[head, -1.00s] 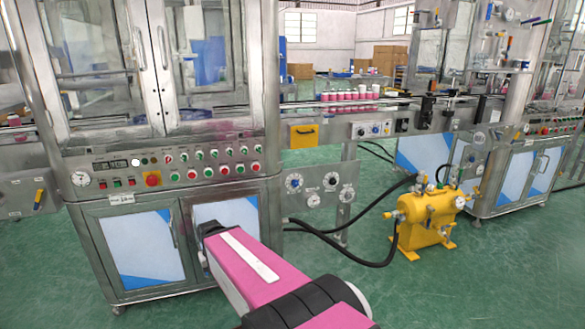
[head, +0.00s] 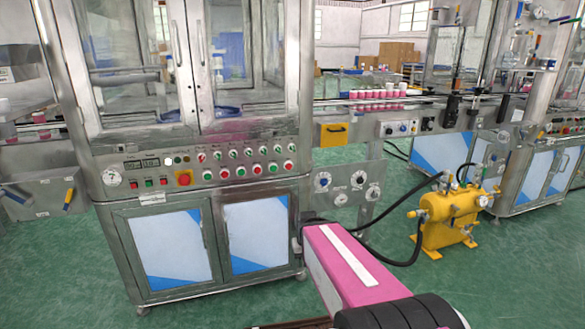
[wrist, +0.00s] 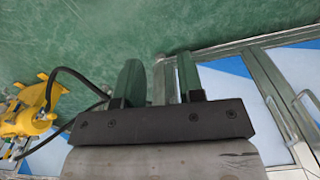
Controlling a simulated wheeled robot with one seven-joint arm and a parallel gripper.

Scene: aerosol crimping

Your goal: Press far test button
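The control panel (head: 215,169) on the front of the large steel machine carries rows of small buttons. Several green and red ones (head: 256,169) stand on its right part, with a larger red knob (head: 184,178) farther left. Labels are too small to read, so I cannot tell which is the far test button. My gripper (wrist: 157,72) shows in the wrist view with two dark fingers apart and nothing between them. In the head view my pink arm reaches toward the lower right of the machine, below the panel, and hides the gripper.
Steel cabinet doors with blue-and-white panels (head: 257,236) are below the control panel. A yellow tank (head: 449,215) with black hoses stands on the green floor to the right. A conveyor with pink-and-white cans (head: 377,93) runs behind. The floor (head: 80,285) at the front left is clear.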

